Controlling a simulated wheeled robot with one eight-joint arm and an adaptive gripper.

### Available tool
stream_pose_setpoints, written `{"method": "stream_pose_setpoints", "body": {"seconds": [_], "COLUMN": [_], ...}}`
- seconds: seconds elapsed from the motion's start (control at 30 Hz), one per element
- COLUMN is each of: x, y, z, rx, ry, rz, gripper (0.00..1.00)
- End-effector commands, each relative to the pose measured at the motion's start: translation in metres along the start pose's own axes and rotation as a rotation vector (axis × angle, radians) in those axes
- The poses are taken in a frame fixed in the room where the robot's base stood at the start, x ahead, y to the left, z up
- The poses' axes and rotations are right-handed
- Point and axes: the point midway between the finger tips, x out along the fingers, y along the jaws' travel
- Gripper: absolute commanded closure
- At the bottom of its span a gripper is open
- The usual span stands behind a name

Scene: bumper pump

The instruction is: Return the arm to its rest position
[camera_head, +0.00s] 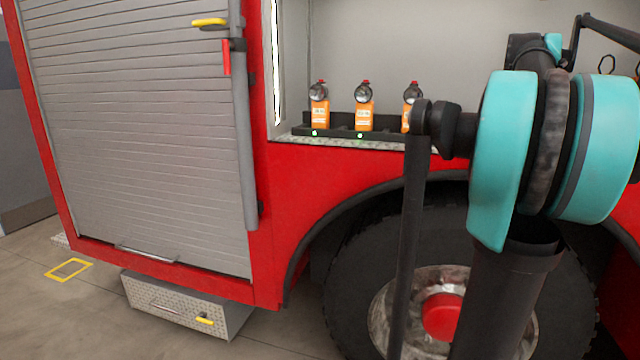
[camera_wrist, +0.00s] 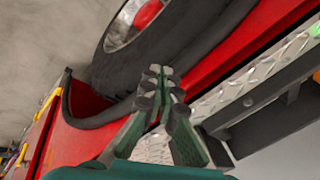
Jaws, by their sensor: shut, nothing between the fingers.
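My arm, with teal and black joints, fills the right side of the head view, in front of the truck's wheel. My gripper (camera_wrist: 160,82) shows in the wrist view, with its green and dark fingers together and nothing between them. Its fingertips appear in front of the truck's tyre (camera_wrist: 142,58) and the black wheel-arch trim. The gap between fingertips and truck cannot be judged. I cannot make out the gripper in the head view.
A red fire truck (camera_head: 335,172) stands close ahead, with a closed grey shutter (camera_head: 130,120). Several orange lamps, one of them here (camera_head: 364,115), stand in a black rack on its ledge. A metal step box (camera_head: 180,302) juts out low. The floor at the lower left is clear.

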Motion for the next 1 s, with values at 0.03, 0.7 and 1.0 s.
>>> {"method": "stream_pose_setpoints", "body": {"seconds": [0.03, 0.7, 1.0], "x": [0.025, 0.274, 0.306], "y": [-0.003, 0.132, 0.198], "z": [0.021, 0.316, 0.368], "rx": [-0.074, -1.035, -1.239], "ry": [-0.005, -0.016, -0.01], "rz": [-0.004, -0.066, -0.086], "gripper": [1.0, 1.0, 1.0]}}
